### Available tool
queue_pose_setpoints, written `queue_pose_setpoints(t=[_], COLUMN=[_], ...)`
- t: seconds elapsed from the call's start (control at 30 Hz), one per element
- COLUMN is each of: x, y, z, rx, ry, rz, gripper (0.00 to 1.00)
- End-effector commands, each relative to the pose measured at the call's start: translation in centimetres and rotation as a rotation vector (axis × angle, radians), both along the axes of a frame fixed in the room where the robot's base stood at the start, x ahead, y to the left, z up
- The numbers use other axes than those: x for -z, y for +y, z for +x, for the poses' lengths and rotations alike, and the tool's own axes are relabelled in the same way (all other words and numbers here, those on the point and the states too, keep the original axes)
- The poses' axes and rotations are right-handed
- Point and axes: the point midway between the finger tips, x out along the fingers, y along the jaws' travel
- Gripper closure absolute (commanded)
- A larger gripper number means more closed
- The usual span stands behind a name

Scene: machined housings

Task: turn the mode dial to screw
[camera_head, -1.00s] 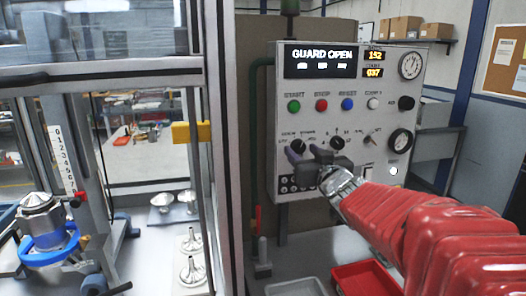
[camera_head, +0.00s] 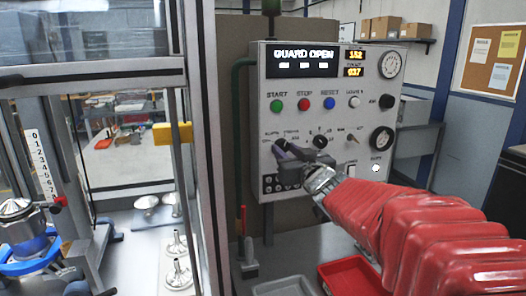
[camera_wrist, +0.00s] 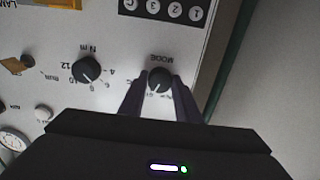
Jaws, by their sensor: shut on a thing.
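The mode dial (camera_wrist: 159,79) is a small round black knob under the label MODE on the light grey control panel (camera_head: 262,110). In the wrist view the panel's lettering is upside down. My gripper (camera_wrist: 159,84) is shut on the mode dial, one dark finger on each side of it. In the head view my gripper (camera_head: 284,150) is at the panel's lower left and largely hides the dial. A light mark shows on the dial's edge, but the position labels around it are too small or covered to read.
A second black knob (camera_wrist: 87,71) sits beside the dial. START, STOP and RESET buttons (camera_head: 304,104) are above, and the display (camera_head: 303,60) reads GUARD OPEN. A framed guard (camera_head: 200,150) stands left. A red tray (camera_head: 352,278) lies below.

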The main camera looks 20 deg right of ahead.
Motion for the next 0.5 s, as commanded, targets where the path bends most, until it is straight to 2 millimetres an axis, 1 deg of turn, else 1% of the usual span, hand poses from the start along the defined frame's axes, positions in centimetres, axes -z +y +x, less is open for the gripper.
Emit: queue_pose_setpoints(t=[0.03, 0.27, 0.5], x=[-0.03, 0.0, 0.0], y=[-0.22, 0.01, 0.03], z=[-0.03, -0.04, -0.04], rx=[0.011, 0.013, 0.013], ry=[0.002, 0.003, 0.003], rz=[0.004, -0.024, -0.128], gripper=[0.92, 0.92, 0.92])
